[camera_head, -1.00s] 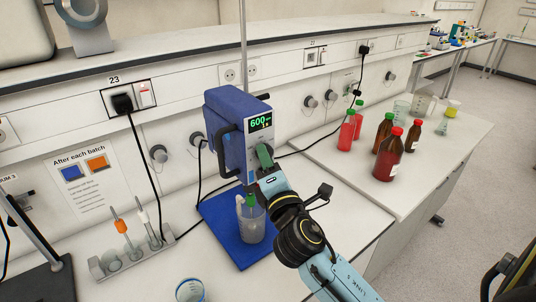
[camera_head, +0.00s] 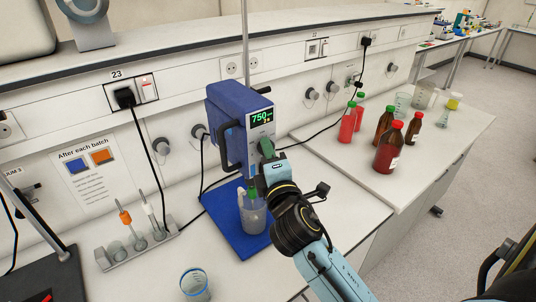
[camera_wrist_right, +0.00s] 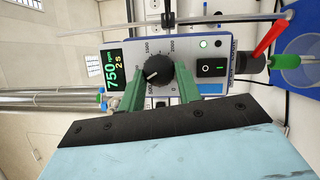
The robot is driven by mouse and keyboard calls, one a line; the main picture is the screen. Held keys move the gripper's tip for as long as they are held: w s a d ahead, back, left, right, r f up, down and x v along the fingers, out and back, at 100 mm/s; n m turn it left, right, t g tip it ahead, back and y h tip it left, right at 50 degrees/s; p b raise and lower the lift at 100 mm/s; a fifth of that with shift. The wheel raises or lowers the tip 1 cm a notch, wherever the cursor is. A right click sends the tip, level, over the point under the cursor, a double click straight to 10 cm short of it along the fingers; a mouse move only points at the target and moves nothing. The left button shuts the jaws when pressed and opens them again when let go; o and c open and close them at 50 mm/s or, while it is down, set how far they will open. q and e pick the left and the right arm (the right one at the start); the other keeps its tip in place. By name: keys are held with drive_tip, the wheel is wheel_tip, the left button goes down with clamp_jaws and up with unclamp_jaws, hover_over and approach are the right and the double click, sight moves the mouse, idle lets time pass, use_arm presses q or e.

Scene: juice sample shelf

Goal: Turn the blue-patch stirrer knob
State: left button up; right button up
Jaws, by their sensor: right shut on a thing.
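The blue overhead stirrer (camera_head: 228,125) stands at the back of the bench on its blue base plate (camera_head: 228,212). Its display (camera_head: 261,117) reads 750, and in the wrist view the display (camera_wrist_right: 115,72) reads 750 rpm and 2 s. The black knob (camera_wrist_right: 158,71) with a white pointer mark shows in the wrist view. My right gripper (camera_wrist_right: 159,88) has its green fingers on either side of the knob, shut on it. In the head view my right gripper (camera_head: 267,150) hides the knob. My left gripper is not in view.
A beaker (camera_head: 253,217) stands on the base plate under the stirrer. A rack with probes (camera_head: 135,250) and another beaker (camera_head: 194,284) are at front left. Red bottles (camera_head: 347,125) and brown bottles (camera_head: 387,152) stand on the right bench. Beside the knob is a power switch (camera_wrist_right: 211,68).

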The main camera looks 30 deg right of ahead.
drive_tip(key=o, duration=1)
drive_tip(key=b+v, duration=0.3)
drive_tip(key=v, duration=1)
drive_tip(key=shift+s, duration=0.25)
